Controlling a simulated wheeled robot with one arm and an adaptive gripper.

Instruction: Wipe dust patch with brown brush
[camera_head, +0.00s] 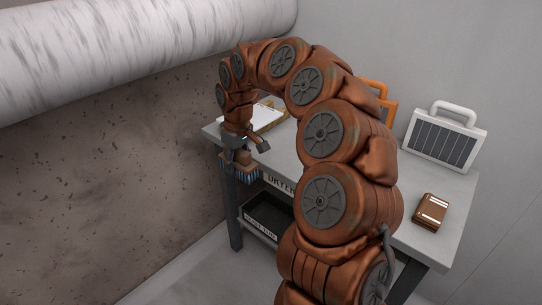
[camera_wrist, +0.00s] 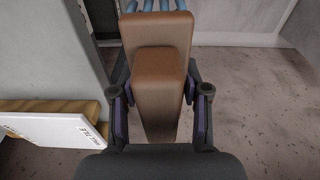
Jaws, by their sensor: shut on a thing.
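A brown brush (camera_head: 245,158) with blue bristles hangs in my gripper (camera_head: 240,143) near the table's left front corner in the head view. The bristles point down there. In the wrist view, the brown brush (camera_wrist: 163,88) fills the space between the fingers of my gripper (camera_wrist: 160,100), which is shut on it; blue bristles show at the top edge. A brownish stone slab (camera_head: 120,190) with scattered dark specks stands to the left of the brush, apart from it. The specked surface also shows in the wrist view (camera_wrist: 255,95). I cannot make out one separate dust patch among the specks.
A grey table (camera_head: 455,195) holds a white board on a wooden base (camera_head: 265,117), a white handled case (camera_head: 443,140), an orange object (camera_head: 382,98) and a brown block with light stripes (camera_head: 430,210). A black bin (camera_head: 267,213) sits below. A large pale pipe (camera_head: 130,45) runs above the slab.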

